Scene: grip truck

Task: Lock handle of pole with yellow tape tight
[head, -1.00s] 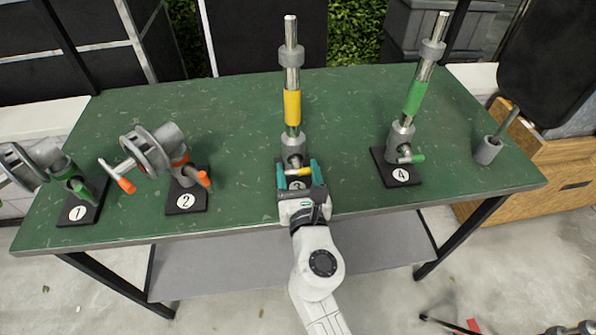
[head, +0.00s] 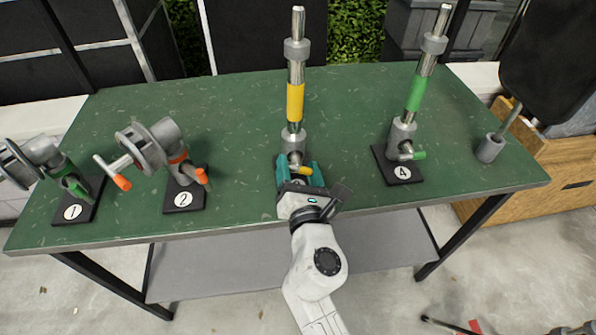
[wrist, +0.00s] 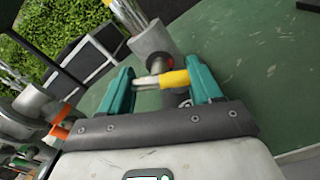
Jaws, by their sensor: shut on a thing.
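The pole with yellow tape (head: 295,103) stands upright in a grey clamp (head: 293,141) at the middle of the table. Its lock handle has a yellow tip (head: 301,170), near the table's front edge. My gripper (head: 299,176) reaches it from the front, with one teal finger on each side. In the wrist view the handle (wrist: 174,79) lies crosswise between the fingertips (wrist: 160,75), spanning from one finger to the other. My gripper is shut on it. The black base under this pole is mostly hidden by my gripper.
Base 4 (head: 397,165) holds a green-taped pole (head: 417,92) to the right. Base 2 (head: 184,195), with an orange-handled clamp head (head: 150,146), and base 1 (head: 77,200) stand to the left. A grey cup (head: 490,148) is near the right edge. The table (head: 230,110) is clear between them.

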